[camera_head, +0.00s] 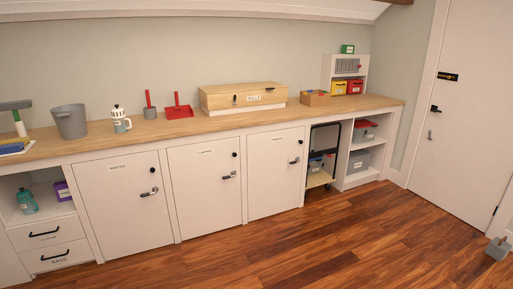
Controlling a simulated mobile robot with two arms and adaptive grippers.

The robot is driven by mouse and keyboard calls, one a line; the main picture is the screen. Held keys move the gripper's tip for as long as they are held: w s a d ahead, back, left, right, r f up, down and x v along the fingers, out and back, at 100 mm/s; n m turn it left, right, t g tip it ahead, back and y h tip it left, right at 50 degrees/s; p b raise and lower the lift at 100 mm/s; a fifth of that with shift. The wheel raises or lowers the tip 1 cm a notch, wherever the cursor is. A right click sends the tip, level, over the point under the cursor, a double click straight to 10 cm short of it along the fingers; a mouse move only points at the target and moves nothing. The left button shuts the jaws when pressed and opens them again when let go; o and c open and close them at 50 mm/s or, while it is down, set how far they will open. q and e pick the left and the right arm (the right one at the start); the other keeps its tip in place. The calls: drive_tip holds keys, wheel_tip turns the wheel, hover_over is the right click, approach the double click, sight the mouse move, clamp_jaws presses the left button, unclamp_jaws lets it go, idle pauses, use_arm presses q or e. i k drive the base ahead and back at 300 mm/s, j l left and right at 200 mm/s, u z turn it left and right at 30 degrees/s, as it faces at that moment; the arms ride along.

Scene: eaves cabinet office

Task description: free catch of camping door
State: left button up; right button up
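Three white cabinet doors stand side by side under the wooden counter, all apparently closed: a left door (118,210), a middle door (203,195) and a right door (272,185). Each has a small label near its top, too small to read, so I cannot tell which is the camping door. Each has a dark lever handle at its right side: left (150,191), middle (229,176), right (295,160). A small dark round fitting sits above each handle; its state cannot be made out. Neither gripper is in view.
The counter (190,126) holds a grey bucket (70,121), a white press pot (120,120), a red dustpan (179,111) and a wooden box (243,96). A dark-framed cart (320,179) stands in the bay at right. A grey object (498,248) lies on the otherwise clear floor.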

sight(233, 172)
drive_tip(key=i, duration=2)
drive_tip(key=i+u, duration=0.1)
drive_tip(key=i, duration=0.5)
drive_tip(key=i+l+u, duration=0.15)
drive_tip(key=i, duration=0.5)
drive_tip(key=i+l+u, duration=0.1)
drive_tip(key=i, duration=0.5)
drive_tip(key=l, duration=0.05)
